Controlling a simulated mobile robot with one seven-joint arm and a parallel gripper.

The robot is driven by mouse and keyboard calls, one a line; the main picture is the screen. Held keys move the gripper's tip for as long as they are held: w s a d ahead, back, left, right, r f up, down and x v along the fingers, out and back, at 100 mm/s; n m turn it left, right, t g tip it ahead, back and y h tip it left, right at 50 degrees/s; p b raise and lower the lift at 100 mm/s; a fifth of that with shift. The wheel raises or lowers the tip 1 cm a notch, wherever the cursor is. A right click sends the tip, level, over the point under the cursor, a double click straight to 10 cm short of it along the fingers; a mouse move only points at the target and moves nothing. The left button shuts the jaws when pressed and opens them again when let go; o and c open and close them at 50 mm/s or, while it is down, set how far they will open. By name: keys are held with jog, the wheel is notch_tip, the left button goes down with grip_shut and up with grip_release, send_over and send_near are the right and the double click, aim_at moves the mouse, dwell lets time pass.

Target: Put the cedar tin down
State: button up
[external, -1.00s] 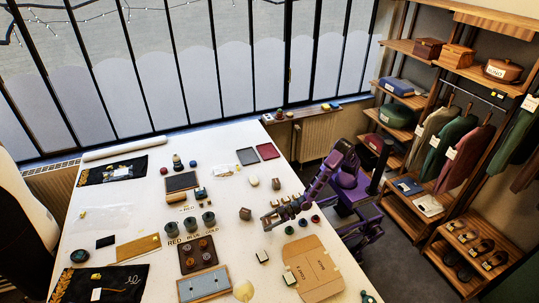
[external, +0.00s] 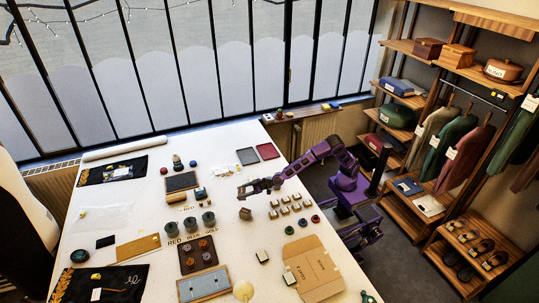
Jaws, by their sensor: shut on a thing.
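My gripper (external: 243,191) reaches in from the right over the middle of the white table (external: 150,217). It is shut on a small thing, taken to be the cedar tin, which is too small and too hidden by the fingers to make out. I cannot tell whether it touches the table. A small brown block-like tin (external: 245,213) sits on the table just below the gripper in the picture. Several small pale-topped tins (external: 285,211) stand in rows to the right, under the arm.
Three dark spools (external: 190,224) stand to the left. A dark tray (external: 181,182) lies behind them. Flattened cardboard (external: 313,268) covers the front right. Small round coloured things (external: 302,222) sit near the right edge. Bare table shows around the brown tin.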

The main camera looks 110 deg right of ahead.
jog(key=shift+m+h, duration=0.5)
jog(key=d+f+b, duration=0.1)
jog(key=d, duration=0.1)
jog(key=d+f+b, duration=0.1)
jog(key=d+f, duration=0.1)
jog(key=d, duration=0.1)
jog(key=d+f+b, duration=0.1)
jog(key=d+f, duration=0.1)
jog(key=shift+w+d+f, duration=0.25)
jog(key=shift+w+d, duration=0.1)
jog(key=shift+f+b, duration=0.95)
jog(key=shift+f, duration=1.25)
jog(key=shift+f, duration=0.1)
jog(key=o, duration=1.3)
jog(key=shift+s+a+r, duration=0.2)
jog(key=shift+r, duration=0.1)
jog(key=p+v, duration=0.1)
jog(key=v, duration=1)
jog(key=shift+s+r+p, duration=0.2)
jog(key=shift+p, duration=0.15)
